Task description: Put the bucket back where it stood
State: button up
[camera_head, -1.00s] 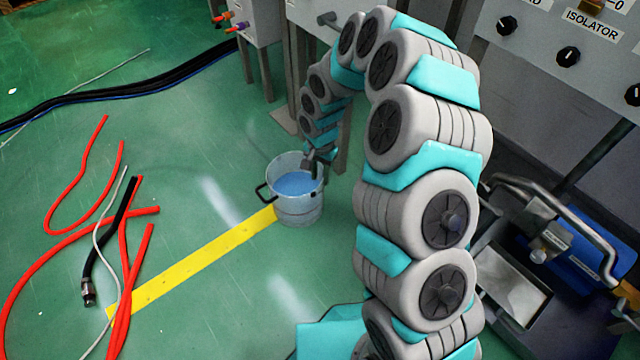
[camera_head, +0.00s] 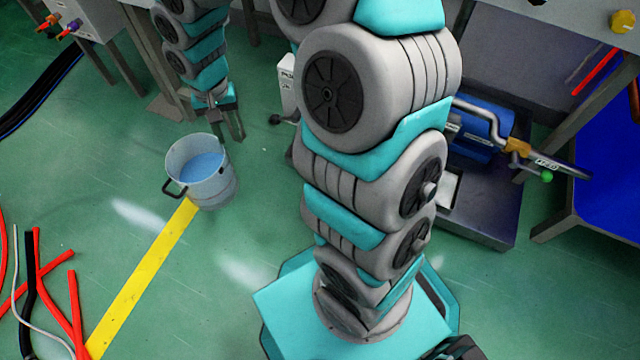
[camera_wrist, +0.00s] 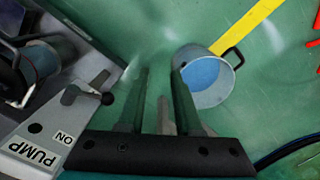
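The grey metal bucket (camera_head: 214,190) stands upright on the green floor, at the upper end of the yellow strip (camera_head: 140,280). It has blue liquid or a blue inside, and a dark handle on its left side. In the wrist view my gripper (camera_wrist: 160,72) also shows open, and one finger overlaps the edge of the bucket (camera_wrist: 205,98) in the picture.
A pump box with a lever (camera_wrist: 60,125) is close to my gripper in the wrist view. Red hoses (camera_head: 55,290) lie at lower left. Table legs (camera_head: 150,60) stand behind the bucket. A machine with a blue part (camera_head: 480,130) is at right. Floor left of the bucket is clear.

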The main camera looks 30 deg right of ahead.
jog(key=s+d+r+n, duration=0.2)
jog(key=s+r, duration=0.3)
jog(key=s, duration=0.8)
jog(key=s+d+r+n+g, duration=0.1)
jog(key=s+d+r, duration=0.4)
jog(key=s, duration=0.9)
jog(key=shift+s+d+r+n, duration=0.15)
jog(key=shift+s+r+n, duration=0.05)
jog(key=shift+r+n, duration=0.2)
